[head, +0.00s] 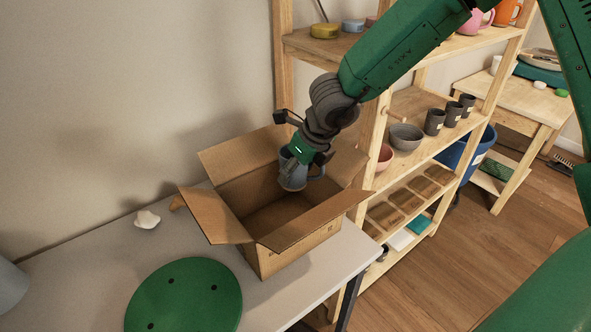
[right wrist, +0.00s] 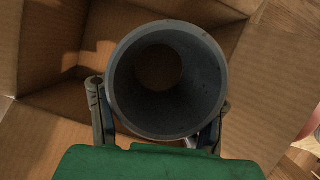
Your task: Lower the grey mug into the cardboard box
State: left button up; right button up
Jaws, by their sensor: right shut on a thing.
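A grey-blue mug (head: 293,174) is held at the opening of the cardboard box (head: 300,240), towards its back. My right gripper (head: 297,158) points down and is shut on the mug. In the right wrist view the mug (right wrist: 167,80) shows its round rim, with a finger on each side and the box (right wrist: 50,135) around and below it. The box stands open on the table, flaps spread outward. The part of the box floor that shows is bare. Whether the mug touches a box wall I cannot tell. My left gripper is not in view.
The grey table (head: 75,270) carries a green round disc (head: 185,297) and a white lump (head: 147,219). A wooden shelf (head: 405,102) with a grey bowl (head: 406,136) and dark cups stands close to the right of the box.

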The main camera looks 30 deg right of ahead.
jog(key=shift+a+f+b, duration=0.25)
jog(key=shift+f+b, duration=0.2)
jog(key=shift+f, duration=0.05)
jog(key=shift+a+f+b, duration=0.25)
jog(key=shift+f+b, duration=0.15)
jog(key=shift+f, duration=0.1)
jog(key=shift+d+f+b, duration=0.2)
jog(key=shift+f+b, duration=0.25)
jog(key=shift+f, duration=0.15)
jog(key=shift+d+f+b, duration=0.15)
jog(key=shift+f+b, duration=0.3)
jog(key=shift+f, duration=0.1)
jog(key=f+b, duration=0.2)
jog(key=shift+a+f, duration=0.2)
jog(key=shift+f, duration=0.2)
jog(key=shift+d+f+b, duration=0.1)
jog(key=shift+f+b, duration=0.15)
jog(key=shift+b, duration=0.1)
jog(key=shift+f+b, duration=1.75)
jog(key=shift+f, duration=0.3)
